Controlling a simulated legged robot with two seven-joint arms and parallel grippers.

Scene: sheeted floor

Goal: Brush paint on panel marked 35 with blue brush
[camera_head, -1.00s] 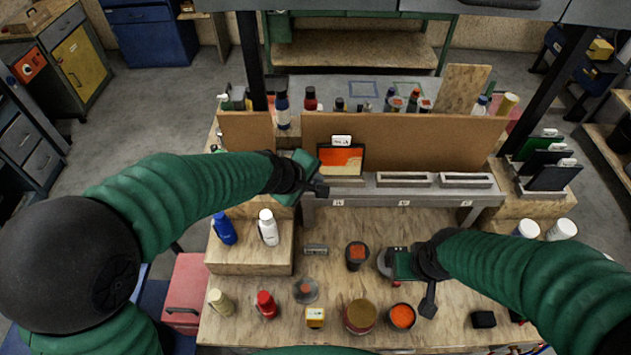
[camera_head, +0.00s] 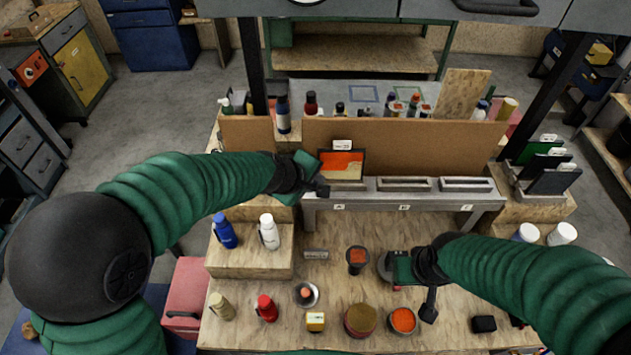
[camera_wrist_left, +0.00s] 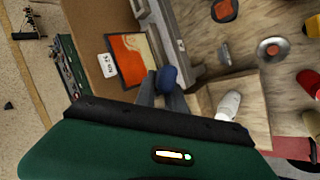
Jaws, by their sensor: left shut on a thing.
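The panel (camera_head: 342,168) stands upright in the left slot of the grey rack; its face is orange with a pale part. It also shows in the left wrist view (camera_wrist_left: 128,58), with a white tag (camera_wrist_left: 108,66) that seems to read No 35. My left gripper (camera_head: 318,186) is at the panel's lower left. In the left wrist view its fingers (camera_wrist_left: 163,92) are shut on a blue thing, likely the blue brush (camera_wrist_left: 167,78), close to the panel's edge. Whether the bristles touch the panel is hidden. My right gripper (camera_head: 418,280) hovers over the right of the bench; its jaws are unclear.
The rack (camera_head: 404,198) has two empty slots on the right. A blue bottle (camera_head: 224,232) and a white bottle (camera_head: 269,232) stand on a wooden block. Dark panels (camera_head: 552,178) stand right.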

